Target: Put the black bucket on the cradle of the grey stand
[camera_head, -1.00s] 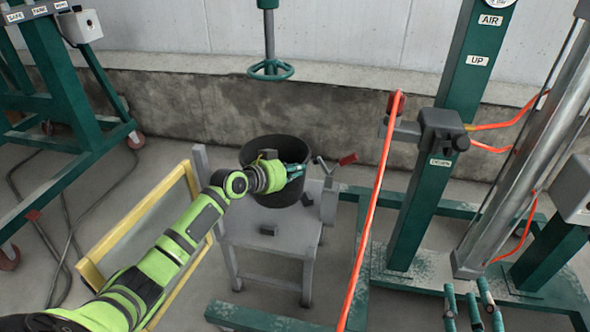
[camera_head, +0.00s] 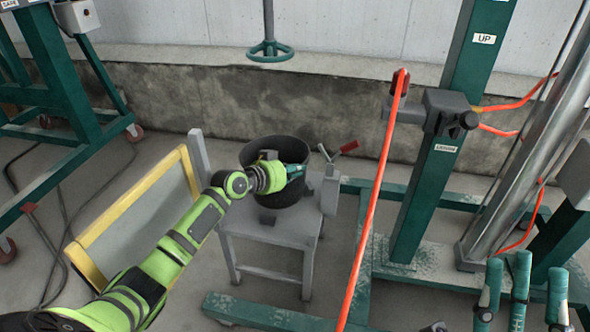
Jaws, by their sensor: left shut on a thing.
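The black bucket (camera_head: 291,192) is upright, over the top of the grey stand (camera_head: 240,226). My left gripper (camera_head: 291,171) is shut on the bucket, across the side towards me. Gripper and arm hide part of the bucket. A small dark cradle block (camera_head: 266,216) shows just below the bucket's front. The bucket's base is close to the stand top, but I cannot tell whether it rests on the cradle. A clamp with a red handle (camera_head: 349,147) is at the stand's right side. My right gripper is not in view.
A yellow-edged panel (camera_head: 130,210) stands left of the grey stand. An orange hose (camera_head: 376,185) hangs to its right, before a green column (camera_head: 428,190). A green handwheel (camera_head: 270,51) hangs above and behind. A concrete wall closes the back.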

